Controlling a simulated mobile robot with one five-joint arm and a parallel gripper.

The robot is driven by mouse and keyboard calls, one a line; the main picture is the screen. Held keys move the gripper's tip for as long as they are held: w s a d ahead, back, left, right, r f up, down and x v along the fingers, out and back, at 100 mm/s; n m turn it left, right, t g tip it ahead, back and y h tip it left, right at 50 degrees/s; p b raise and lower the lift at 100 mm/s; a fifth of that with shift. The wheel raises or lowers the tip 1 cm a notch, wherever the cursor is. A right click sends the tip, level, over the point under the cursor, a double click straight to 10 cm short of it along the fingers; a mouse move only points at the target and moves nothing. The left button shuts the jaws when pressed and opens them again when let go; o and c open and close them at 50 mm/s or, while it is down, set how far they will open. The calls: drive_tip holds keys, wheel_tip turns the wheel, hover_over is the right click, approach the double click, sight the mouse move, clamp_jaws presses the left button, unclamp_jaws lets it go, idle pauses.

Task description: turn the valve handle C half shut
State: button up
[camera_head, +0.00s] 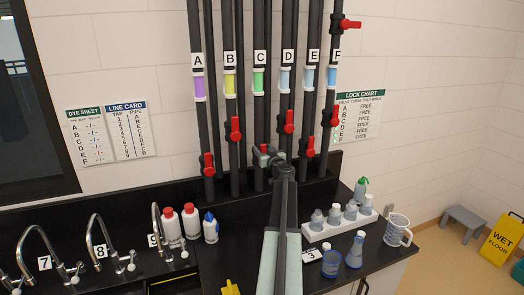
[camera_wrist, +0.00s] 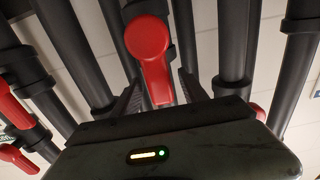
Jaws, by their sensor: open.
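The pipe marked C (camera_head: 259,112) has a green sight glass and runs down behind my gripper (camera_head: 267,156). In the head view my gripper mostly hides the valve handle on this pipe. In the wrist view a red handle (camera_wrist: 149,45), taken to be handle C, has its round hub above and its lever running down between the two dark fingers. My gripper (camera_wrist: 159,82) is open, with one finger on each side of the lever. Whether either finger touches it I cannot tell.
Red handles B (camera_head: 235,128), D (camera_head: 289,121) and E (camera_head: 310,147) are close by on neighbouring pipes. Handle A (camera_head: 207,164) is lower left. Bottles in a white rack (camera_head: 343,227) stand right of my arm. A lock chart (camera_head: 358,115) hangs on the wall.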

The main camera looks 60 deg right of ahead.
clamp_jaws()
drive_tip(key=shift+s, duration=0.1)
idle(1.2)
